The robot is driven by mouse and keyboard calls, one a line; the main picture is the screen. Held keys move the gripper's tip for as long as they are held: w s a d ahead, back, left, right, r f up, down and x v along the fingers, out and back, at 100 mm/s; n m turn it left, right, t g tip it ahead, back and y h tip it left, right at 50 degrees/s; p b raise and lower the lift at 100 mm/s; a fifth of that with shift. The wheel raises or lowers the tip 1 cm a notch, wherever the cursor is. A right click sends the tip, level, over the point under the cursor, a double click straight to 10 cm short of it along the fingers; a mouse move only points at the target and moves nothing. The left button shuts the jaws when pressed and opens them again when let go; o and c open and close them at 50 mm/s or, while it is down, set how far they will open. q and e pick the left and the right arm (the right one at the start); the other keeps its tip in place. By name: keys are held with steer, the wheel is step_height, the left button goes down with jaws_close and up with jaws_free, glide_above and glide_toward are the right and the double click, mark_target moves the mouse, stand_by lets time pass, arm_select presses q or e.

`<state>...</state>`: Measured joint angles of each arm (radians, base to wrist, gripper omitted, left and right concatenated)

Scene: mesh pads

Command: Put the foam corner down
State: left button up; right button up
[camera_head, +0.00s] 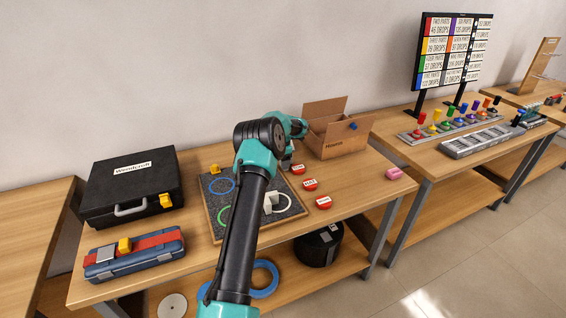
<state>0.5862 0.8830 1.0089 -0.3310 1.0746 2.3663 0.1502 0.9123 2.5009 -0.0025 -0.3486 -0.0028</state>
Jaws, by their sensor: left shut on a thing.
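A pale, blocky piece that looks like the foam corner (269,199) shows at the right of my forearm, over the dark mesh pad (217,198). Whether it touches the pad or hangs just above it, I cannot tell. My left arm rises from the bottom and bends over near the back of the table. My left gripper (286,163) points down behind the arm, over the pad's far right side. It is shut on the foam corner, but its fingertips and the contact are mostly hidden. The pad bears a blue ring, a green ring and a white ring. My right gripper is not in view.
Several red-and-white buttons (310,184) lie right of the pad. An open cardboard box (338,138) stands at the back right. A black case (132,186) and a blue toolbox (134,257) occupy the left. A pink block (393,174) lies near the right edge.

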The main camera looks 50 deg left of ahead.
arm_select(q)
step_height(320, 180, up, 4)
steer(key=shift+f, duration=0.25)
steer(key=shift+s+d, duration=0.4)
steer(key=shift+d, duration=0.1)
steer(key=s+d, duration=0.6)
steer(key=d, duration=0.1)
steer(key=s+d+r, duration=0.1)
steer(key=s+d, duration=0.2)
steer(key=d, duration=0.1)
steer(key=shift+s+d+r, duration=0.1)
steer(key=shift+s+d, duration=0.05)
steer(key=shift+s, duration=0.1)
